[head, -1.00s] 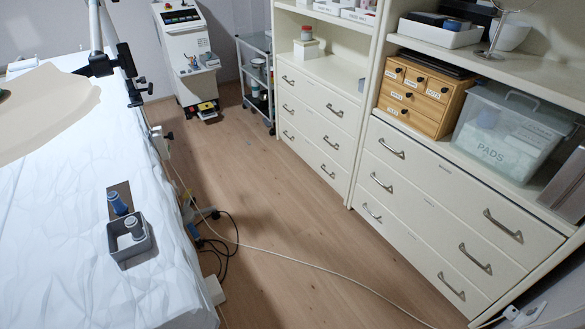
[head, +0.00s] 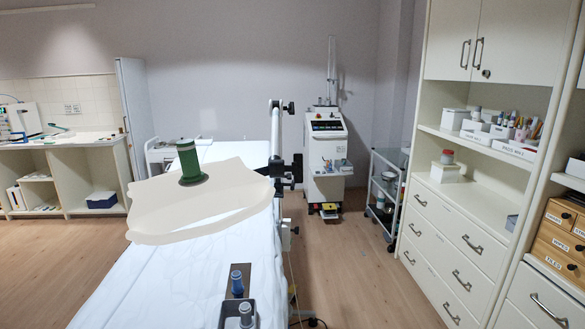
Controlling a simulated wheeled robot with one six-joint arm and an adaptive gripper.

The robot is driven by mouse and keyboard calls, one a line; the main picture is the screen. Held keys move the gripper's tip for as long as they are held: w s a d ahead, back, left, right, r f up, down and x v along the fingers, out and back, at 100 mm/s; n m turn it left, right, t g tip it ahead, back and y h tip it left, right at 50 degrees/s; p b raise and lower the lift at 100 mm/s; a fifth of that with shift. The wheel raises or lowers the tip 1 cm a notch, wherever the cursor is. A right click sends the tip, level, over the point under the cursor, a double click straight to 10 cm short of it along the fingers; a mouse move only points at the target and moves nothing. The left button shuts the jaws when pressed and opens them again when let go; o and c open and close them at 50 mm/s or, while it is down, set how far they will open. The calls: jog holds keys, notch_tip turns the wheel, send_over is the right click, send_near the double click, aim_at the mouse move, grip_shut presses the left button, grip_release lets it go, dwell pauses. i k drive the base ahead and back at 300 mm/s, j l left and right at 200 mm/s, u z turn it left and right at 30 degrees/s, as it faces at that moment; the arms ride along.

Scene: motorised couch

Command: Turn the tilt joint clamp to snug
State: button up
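An upright pale post (head: 275,135) stands at the right side of the white-covered couch (head: 150,285). A black joint (head: 284,168) on the post sits at the right edge of a cream board (head: 200,205) above the couch. Small dark knobs show on the post, one near its top (head: 291,107) and one lower down (head: 293,230). I cannot tell which part is the tilt joint clamp or how tight it is. A green cylinder (head: 188,162) stands on the board. My gripper is not in view.
Two blue-grey knobbed pieces and a grey open box (head: 238,312) rest on the couch's near end. A white machine (head: 327,160), a trolley (head: 385,185) and cream cabinets (head: 450,235) line the right. Wood floor (head: 360,270) is open between couch and cabinets.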

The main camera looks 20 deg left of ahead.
aim_at(296, 167)
jog(key=i+j+u, duration=0.35)
jog(key=j, duration=0.15)
jog(key=i+j+u, duration=0.4)
jog(key=i+l+u, duration=0.4)
jog(key=l, duration=0.2)
jog(key=i+l+u, duration=0.2)
jog(key=l, duration=0.2)
jog(key=i+l+u, duration=0.2)
jog(key=l, duration=0.15)
jog(key=l+u, duration=0.2)
jog(key=l, duration=0.2)
jog(key=l+u, duration=0.2)
jog(key=l, duration=0.2)
jog(key=k+l+u, duration=0.15)
jog(key=l, duration=0.25)
jog(key=k+l+u, duration=0.2)
jog(key=l, duration=0.25)
jog(key=l+u, duration=0.2)
jog(key=l, duration=0.15)
jog(key=j+z, duration=0.5)
jog(key=j, duration=0.15)
jog(key=j+z, duration=0.45)
jog(key=j, duration=0.2)
